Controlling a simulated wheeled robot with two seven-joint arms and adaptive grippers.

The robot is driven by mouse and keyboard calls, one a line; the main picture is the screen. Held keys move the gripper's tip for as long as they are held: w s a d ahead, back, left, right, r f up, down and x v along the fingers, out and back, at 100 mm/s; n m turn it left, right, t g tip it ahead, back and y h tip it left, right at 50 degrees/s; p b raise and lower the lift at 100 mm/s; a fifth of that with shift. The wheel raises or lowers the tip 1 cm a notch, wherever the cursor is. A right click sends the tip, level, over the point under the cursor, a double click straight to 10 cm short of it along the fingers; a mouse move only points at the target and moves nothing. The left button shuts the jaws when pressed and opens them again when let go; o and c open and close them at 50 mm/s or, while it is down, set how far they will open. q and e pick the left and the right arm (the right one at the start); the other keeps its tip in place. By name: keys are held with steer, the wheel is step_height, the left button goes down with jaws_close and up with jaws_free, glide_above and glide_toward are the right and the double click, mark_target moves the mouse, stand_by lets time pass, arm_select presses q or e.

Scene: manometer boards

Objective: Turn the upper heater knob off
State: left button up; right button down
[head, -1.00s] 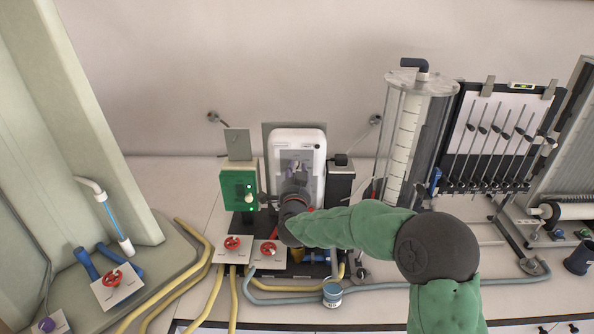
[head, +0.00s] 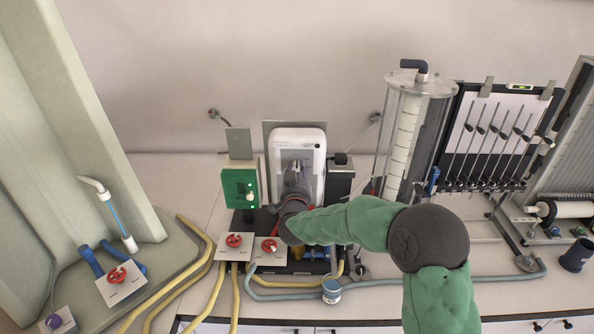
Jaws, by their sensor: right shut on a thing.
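The white upright heater unit (head: 314,136) stands at the middle back of the bench, with a grey recessed front. The lower part of the unit is hidden behind my wrist. My left gripper is not in view.
A green panel (head: 238,181) with a pale knob stands left of the unit. Red valve wheels (head: 234,240) sit on white plates in front. A clear cylinder (head: 407,130) and a tilted tube board (head: 495,137) stand right. Yellow hoses (head: 204,290) cross the front.

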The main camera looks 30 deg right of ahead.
steer(key=shift+a+f, duration=0.25)
steer(key=shift+f, duration=0.4)
steer(key=c, duration=1.1)
jaws_free()
steer(key=shift+o, duration=0.8)
steer(key=shift+w+r, duration=0.1)
steer(key=shift+r, duration=0.25)
steer(key=v, duration=1.2)
steer(key=shift+d, duration=0.15)
